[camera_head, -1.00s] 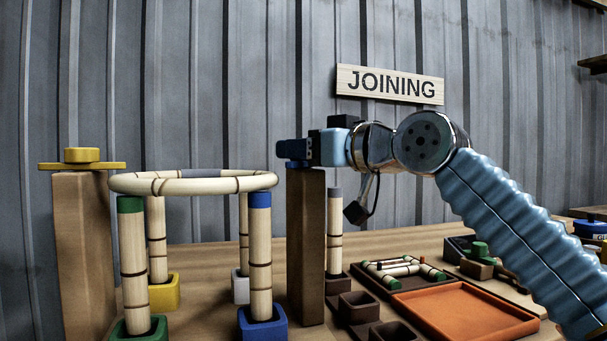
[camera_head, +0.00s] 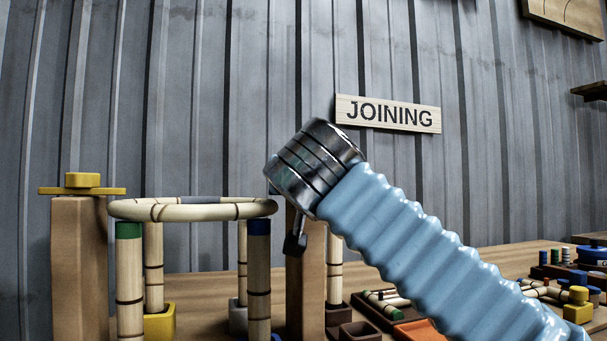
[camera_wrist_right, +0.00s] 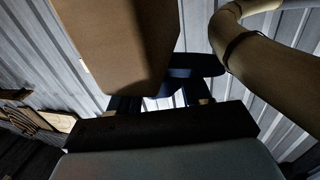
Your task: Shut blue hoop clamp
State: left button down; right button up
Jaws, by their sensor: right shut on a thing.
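The blue hoop clamp (camera_wrist_right: 196,68) shows dark blue in the right wrist view, beside the end of the brown post (camera_wrist_right: 120,40). My right gripper (camera_wrist_right: 165,98) is shut on it. In the head view my right arm hides the gripper and most of the clamp at the top of the right post (camera_head: 304,285). The rattan hoop (camera_head: 190,209) lies level on upright poles, its right side close to that post. Whether the clamp reaches over the hoop cannot be told. My left gripper is not in view.
A yellow clamp (camera_head: 82,184) sits on the left post (camera_head: 80,265). A blue-topped pole (camera_head: 258,270) and a green-topped pole (camera_head: 129,275) stand under the hoop. Trays and small parts lie on the table at right, partly behind my right arm.

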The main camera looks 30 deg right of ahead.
jog(key=shift+h, duration=0.3)
jog(key=o, duration=1)
jog(key=shift+c, duration=0.2)
jog(key=v, duration=1.4)
jog(key=shift+r, duration=0.15)
jog(key=shift+w, duration=0.1)
